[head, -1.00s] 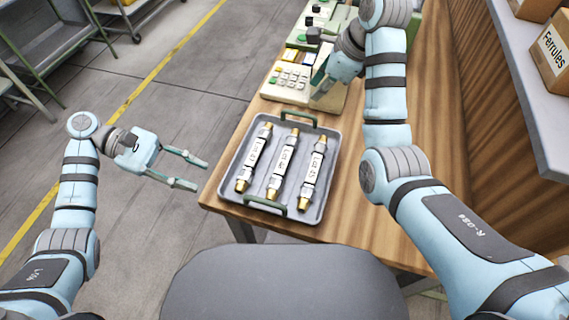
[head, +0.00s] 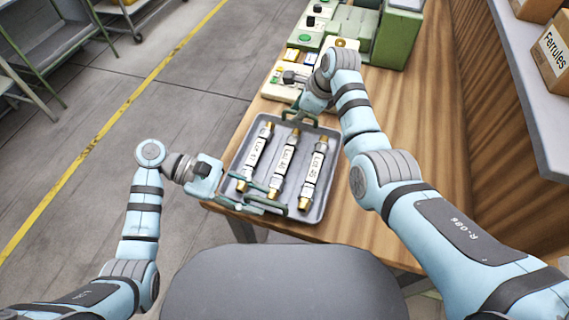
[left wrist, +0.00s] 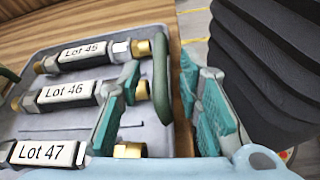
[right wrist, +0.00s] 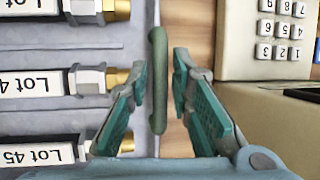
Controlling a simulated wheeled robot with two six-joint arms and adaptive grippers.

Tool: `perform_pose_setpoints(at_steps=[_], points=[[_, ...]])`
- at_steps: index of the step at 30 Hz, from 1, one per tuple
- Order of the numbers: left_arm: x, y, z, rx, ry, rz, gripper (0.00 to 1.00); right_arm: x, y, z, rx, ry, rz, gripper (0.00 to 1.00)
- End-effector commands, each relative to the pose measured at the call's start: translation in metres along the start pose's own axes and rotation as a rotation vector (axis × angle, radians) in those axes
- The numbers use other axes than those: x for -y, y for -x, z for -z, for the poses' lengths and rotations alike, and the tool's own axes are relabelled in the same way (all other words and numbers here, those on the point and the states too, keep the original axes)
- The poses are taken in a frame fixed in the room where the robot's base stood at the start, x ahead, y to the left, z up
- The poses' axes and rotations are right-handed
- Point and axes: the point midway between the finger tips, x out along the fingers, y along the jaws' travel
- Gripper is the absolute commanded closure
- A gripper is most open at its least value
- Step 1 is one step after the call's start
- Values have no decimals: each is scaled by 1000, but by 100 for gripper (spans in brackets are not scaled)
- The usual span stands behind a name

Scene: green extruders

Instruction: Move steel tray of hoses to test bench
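The steel tray (head: 331,163) lies on the wooden bench and holds three black hoses with brass ends: Lot 47 (head: 253,157), Lot 46 (head: 285,160) and Lot 45 (head: 317,170). It has a green handle at each short end. My left gripper (head: 276,197) is open at the near handle; in the left wrist view this handle (left wrist: 161,76) stands between the spread fingers. My right gripper (head: 303,114) is open at the far handle; in the right wrist view that handle (right wrist: 157,80) stands between the spread fingers. Neither gripper visibly clamps its handle.
A beige keypad device (right wrist: 265,45) stands close beyond the far handle, with green equipment (head: 397,35) farther back. A grey shelf with a Ferrules box (head: 552,55) runs along the right. Bare wood (head: 420,130) lies right of the tray.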

Motion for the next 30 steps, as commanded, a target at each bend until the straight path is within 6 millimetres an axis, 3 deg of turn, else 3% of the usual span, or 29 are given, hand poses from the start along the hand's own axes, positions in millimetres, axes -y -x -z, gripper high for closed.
perform_pose_setpoints(at_steps=[11, 14, 17, 30], points=[[0, -6, 0, -1, 0, 0, 69, 0, -6, 0, 0, 0, 0, 81], [0, -6, 0, -1, 0, 0, 85, 0, -6, 0, 0, 0, 0, 97], [0, -5, 0, -1, 0, -1, 100, 0, -6, 0, 0, 0, 0, 100], [-2, -4, -4, 0, -5, -3, 100, -1, -3, -2, 3, 2, -2, 100]])
